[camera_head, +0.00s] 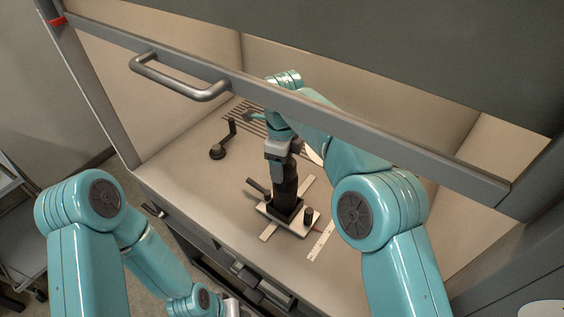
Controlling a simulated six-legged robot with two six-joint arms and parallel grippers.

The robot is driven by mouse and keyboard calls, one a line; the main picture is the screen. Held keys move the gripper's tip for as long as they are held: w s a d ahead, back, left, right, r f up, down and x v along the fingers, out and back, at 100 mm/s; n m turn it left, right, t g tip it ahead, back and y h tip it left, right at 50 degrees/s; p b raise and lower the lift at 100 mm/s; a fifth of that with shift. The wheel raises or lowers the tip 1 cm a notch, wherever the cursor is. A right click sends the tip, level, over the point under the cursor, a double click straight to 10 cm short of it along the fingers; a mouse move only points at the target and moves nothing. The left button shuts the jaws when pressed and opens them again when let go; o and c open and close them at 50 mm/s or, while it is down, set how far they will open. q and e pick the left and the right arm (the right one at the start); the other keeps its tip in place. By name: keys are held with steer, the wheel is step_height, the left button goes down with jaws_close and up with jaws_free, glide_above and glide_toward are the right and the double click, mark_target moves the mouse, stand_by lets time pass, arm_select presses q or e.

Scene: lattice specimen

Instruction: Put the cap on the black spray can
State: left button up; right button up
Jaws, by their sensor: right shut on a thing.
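My right gripper (282,172) reaches down from above at the can's upper end. It is shut on a dark piece there that looks like the cap; the fingers and wrist hide most of it. I cannot tell whether this piece touches the can or sits straight on it. My left arm hangs at the lower left, outside the hood, and its fingers lie beyond the bottom edge of the picture.
The hood's sash bar with a metal handle (182,80) crosses above my right arm. A pale ruler strip (320,241) lies right of the holder.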

steer(key=shift+f, duration=0.25)
steer(key=o, duration=1.2)
steer(key=shift+r, duration=0.1)
steer(key=shift+r, duration=0.1)
step_height(320, 180, up, 3)
steer(key=shift+f+p, duration=0.1)
steer(key=shift+p, duration=1.05)
steer(key=shift+r, duration=1.05)
